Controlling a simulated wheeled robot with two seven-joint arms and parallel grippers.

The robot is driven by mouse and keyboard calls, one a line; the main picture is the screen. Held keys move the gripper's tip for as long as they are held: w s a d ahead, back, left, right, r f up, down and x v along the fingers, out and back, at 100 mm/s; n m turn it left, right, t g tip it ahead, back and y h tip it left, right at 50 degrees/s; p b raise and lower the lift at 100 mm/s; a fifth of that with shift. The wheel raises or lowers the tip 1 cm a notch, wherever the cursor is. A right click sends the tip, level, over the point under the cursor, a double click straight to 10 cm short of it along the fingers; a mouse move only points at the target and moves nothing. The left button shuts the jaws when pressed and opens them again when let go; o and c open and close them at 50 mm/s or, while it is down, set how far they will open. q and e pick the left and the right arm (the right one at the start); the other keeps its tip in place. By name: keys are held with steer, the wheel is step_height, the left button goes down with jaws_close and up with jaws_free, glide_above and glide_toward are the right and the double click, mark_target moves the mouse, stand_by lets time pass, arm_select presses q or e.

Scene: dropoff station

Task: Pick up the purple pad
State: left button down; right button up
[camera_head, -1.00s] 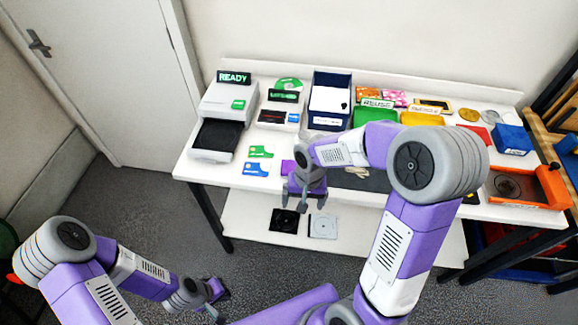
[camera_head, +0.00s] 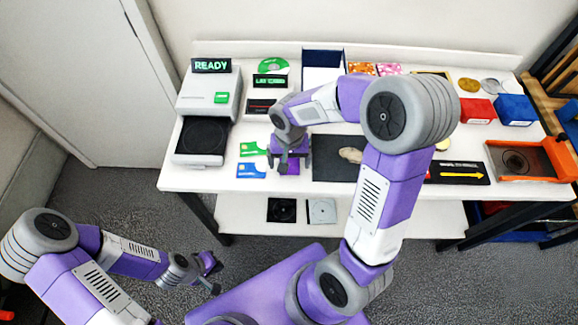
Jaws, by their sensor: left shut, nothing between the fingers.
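The purple pad (camera_head: 292,169) lies on the white table near its front edge, between the small cards and a dark mat. It is partly hidden by my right gripper (camera_head: 294,163), which points down right over it. The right fingers look apart, with the pad showing below and between them. I cannot tell whether they touch it. My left gripper (camera_head: 210,273) is low at the lower left, in front of the table and far from the pad. It is shut and empty.
A green card (camera_head: 252,149) and a blue card (camera_head: 251,171) lie just left of the pad. The dark mat (camera_head: 330,172) with a beige item lies just right. A READY machine (camera_head: 208,100) stands at the left. An orange-framed box (camera_head: 560,158) stands at the right.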

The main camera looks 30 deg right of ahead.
steer(key=shift+f, duration=0.8)
steer(key=shift+c, duration=0.4)
steer(key=c, duration=1.1)
steer(key=shift+o, duration=0.2)
steer(key=shift+r, duration=0.1)
step_height(320, 180, up, 10)
steer(key=p, duration=0.2)
